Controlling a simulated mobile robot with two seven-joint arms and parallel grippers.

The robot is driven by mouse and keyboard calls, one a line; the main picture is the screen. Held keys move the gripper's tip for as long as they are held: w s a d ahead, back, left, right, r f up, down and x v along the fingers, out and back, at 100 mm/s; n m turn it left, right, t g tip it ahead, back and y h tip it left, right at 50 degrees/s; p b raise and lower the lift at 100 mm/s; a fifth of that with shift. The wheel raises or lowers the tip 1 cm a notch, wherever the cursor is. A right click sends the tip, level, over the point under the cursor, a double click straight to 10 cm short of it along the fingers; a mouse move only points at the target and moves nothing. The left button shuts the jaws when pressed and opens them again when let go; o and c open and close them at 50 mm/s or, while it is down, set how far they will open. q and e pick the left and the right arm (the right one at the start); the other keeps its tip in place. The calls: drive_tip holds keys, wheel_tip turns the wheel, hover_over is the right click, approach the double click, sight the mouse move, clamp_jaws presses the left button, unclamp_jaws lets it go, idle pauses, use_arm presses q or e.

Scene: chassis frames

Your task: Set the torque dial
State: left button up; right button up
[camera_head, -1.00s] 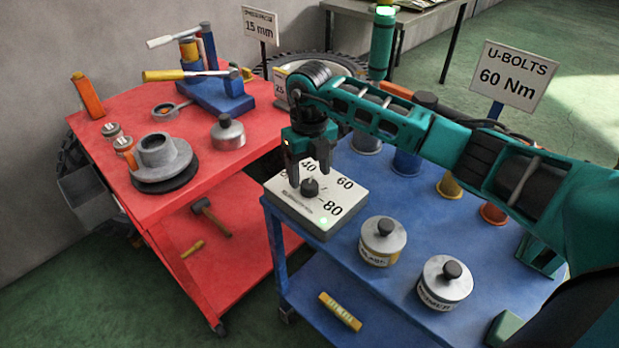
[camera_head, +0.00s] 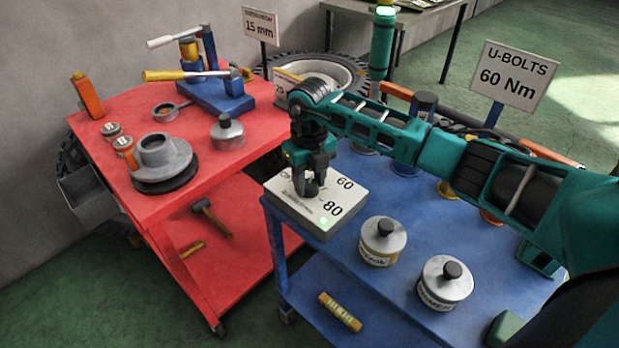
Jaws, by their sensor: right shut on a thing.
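The torque dial box (camera_head: 301,213) is white and sits on the near left corner of the blue cart. Its face shows the numbers 60 and 80; the rest of the scale is hidden by my gripper. A small green light glows near its front edge. My right gripper (camera_head: 311,190) points down over the box, shut on the black dial knob, which is mostly hidden between the fingers. The dial's pointer cannot be made out. A sign (camera_head: 507,78) at the back right reads "U-BOLTS 60 Nm". My left gripper is not in view.
Two lidded tins, one (camera_head: 382,249) and another (camera_head: 445,291), stand right of the box on the blue cart (camera_head: 345,275). The red cart (camera_head: 125,205) at left holds a hub, a press and small jars. A yellow-handled tool lies across the press.

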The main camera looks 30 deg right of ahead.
drive_tip(key=shift+c, duration=1.3)
drive_tip(key=shift+n, duration=0.3)
drive_tip(key=n+b, duration=0.2)
drive_tip(key=n, duration=0.1)
drive_tip(key=shift+n, duration=0.4)
drive_tip(key=n+b, duration=0.2)
drive_tip(key=n, duration=0.3)
drive_tip(key=shift+n+b, duration=0.35)
drive_tip(key=shift+n, duration=0.85)
